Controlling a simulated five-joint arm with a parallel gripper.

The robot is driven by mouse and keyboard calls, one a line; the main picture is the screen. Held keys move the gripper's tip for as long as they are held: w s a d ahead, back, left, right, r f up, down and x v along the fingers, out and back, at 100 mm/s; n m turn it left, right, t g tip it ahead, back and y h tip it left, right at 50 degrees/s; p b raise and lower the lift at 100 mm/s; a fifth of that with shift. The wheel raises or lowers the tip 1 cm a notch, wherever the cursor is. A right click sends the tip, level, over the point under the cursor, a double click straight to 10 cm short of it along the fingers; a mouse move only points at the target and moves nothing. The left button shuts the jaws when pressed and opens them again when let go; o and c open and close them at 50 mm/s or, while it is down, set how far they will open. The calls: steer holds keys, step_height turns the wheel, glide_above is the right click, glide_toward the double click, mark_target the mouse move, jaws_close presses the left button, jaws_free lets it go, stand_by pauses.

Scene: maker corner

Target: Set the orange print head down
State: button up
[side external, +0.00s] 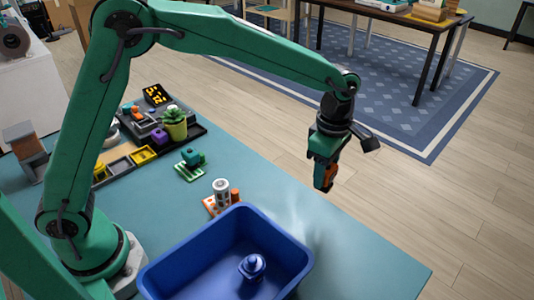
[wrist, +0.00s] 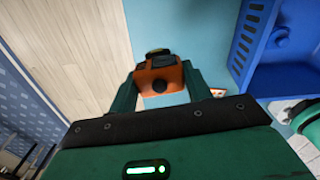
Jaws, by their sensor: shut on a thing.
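The orange print head (side external: 325,174) is a small block with dark parts, held up in the air over the far right part of the teal table. My gripper (side external: 328,157) points down and is shut on it. In the wrist view the print head (wrist: 160,76) sits between the two green fingers of my gripper (wrist: 158,86), with a round hole in its near face and a dark part at its far end. Nothing touches it from below in the side view.
A blue bin (side external: 190,262) with a blue object (side external: 252,266) inside stands at the table's front. Beside it is an orange rack (side external: 213,207) with a grey-white cylinder (side external: 221,190). A green piece (side external: 190,164) and a dark tray (side external: 196,131) lie farther left. The table's right part (side external: 375,260) is clear.

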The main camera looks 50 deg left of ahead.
steer(key=s+d+m, duration=1.1)
steer(key=s+d, duration=0.9)
steer(key=d, duration=0.3)
steer(key=shift+w+a+f, duration=0.4)
steer(key=shift+w+f, duration=1.45)
steer(key=shift+w, duration=0.15)
steer(key=shift+w+a+f, duration=0.45)
steer(key=shift+w+f, duration=1.4)
steer(key=shift+w, duration=0.1)
steer(key=shift+w+a+f, duration=0.4)
steer(key=shift+w+f, duration=1.45)
steer(key=shift+w, duration=0.15)
steer(key=shift+f, duration=0.15)
steer(key=o, duration=1.1)
steer(key=shift+c, duration=0.2)
